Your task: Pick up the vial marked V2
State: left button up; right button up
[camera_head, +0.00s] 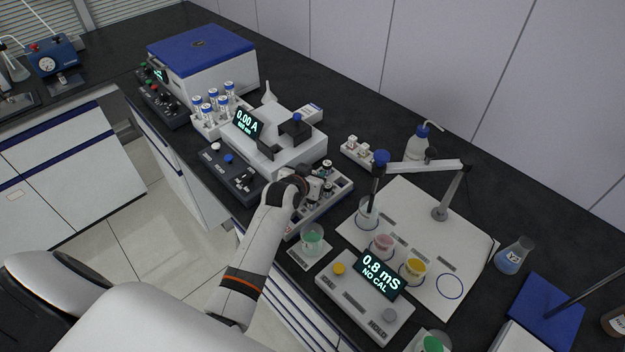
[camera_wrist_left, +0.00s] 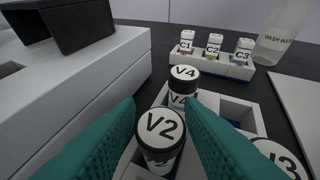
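The vial marked V2 (camera_wrist_left: 160,130) has a white cap top with a black rim and stands in a white rack (camera_wrist_left: 240,108). In the left wrist view, the teal fingers of my left gripper (camera_wrist_left: 162,115) lie on either side of its cap, apart, with V2 between them. In the head view my left gripper (camera_head: 314,186) is over the rack (camera_head: 335,204), and I cannot make out V2's label there. The vial V4 (camera_wrist_left: 184,82) stands just behind V2, and V3 (camera_wrist_left: 277,156) is to the right. My right gripper is not in view.
A white device reading 0.00 A (camera_head: 285,147) stands beside the rack. A small rack with vials C1, C2 and C3 (camera_wrist_left: 212,62) and a wash bottle (camera_head: 416,143) are behind. A green beaker (camera_head: 312,240) and a jointed probe arm (camera_head: 420,166) stand close by.

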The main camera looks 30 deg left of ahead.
pick_arm(q)
jog(key=c, duration=0.6)
jog(key=shift+c, duration=0.2)
